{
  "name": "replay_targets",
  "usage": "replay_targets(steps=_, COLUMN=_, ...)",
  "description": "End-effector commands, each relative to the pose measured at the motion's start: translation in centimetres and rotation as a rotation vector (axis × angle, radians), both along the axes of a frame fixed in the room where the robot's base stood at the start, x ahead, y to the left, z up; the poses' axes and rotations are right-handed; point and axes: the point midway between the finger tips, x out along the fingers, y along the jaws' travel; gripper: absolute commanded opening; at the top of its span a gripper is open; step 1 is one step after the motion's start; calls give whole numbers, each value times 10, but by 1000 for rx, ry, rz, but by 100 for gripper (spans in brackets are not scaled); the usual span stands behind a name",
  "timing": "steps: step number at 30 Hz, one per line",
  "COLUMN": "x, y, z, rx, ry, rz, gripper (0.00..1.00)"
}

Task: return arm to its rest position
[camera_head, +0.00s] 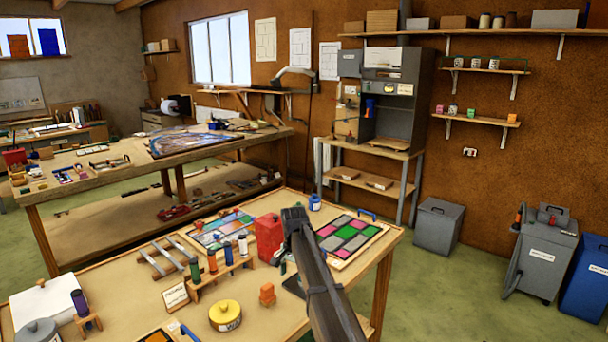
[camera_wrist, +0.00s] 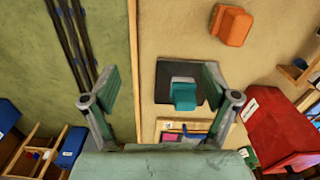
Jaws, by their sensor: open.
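My arm comes up from the bottom edge and hides part of the bench. In the wrist view my gripper (camera_wrist: 160,92) shows two fingers spread wide, with nothing held between them. Beyond them is a dark square pad with a teal piece (camera_wrist: 183,95) on it. An orange block (camera_wrist: 231,24) stands on the bench top beside that pad; it also shows in the head view (camera_head: 267,294).
On the bench, a red container (camera_head: 269,238) is close left of my gripper. A rack with bottles (camera_head: 222,273), a yellow round tin (camera_head: 225,315) and a second panel (camera_head: 217,229) are farther left. Grey bins (camera_head: 439,226) stand on the floor at right; open floor lies between.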

Motion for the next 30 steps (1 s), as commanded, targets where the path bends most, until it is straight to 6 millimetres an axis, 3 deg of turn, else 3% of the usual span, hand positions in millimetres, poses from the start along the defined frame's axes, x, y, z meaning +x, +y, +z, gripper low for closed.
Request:
replay_targets(steps=1, x=-15, y=-12, z=-16, rx=-1, ry=3, rz=16, gripper=86)
replay_targets(steps=5, x=-47, y=-42, z=-57, rx=-1, ry=4, rz=79, gripper=86)
replay_targets(steps=8, x=-85, y=-72, z=-97, rx=-1, ry=6, rz=148, gripper=86)
replay_targets(steps=12, x=-151, y=-116, z=-154, rx=-1, ry=4, rz=265, gripper=86)
replay_targets(steps=18, x=-246, y=-165, z=-211, rx=-2, ry=3, rz=426, gripper=86)
replay_targets(steps=26, x=-355, y=-204, z=-247, rx=-2, ry=1, rz=599, gripper=86)
replay_targets(steps=27, x=-351, y=-203, z=-267, rx=4, ry=19, rz=602, gripper=86)
replay_targets(steps=30, x=-368, y=-202, z=-298, rx=19, ry=67, rz=600, gripper=86)
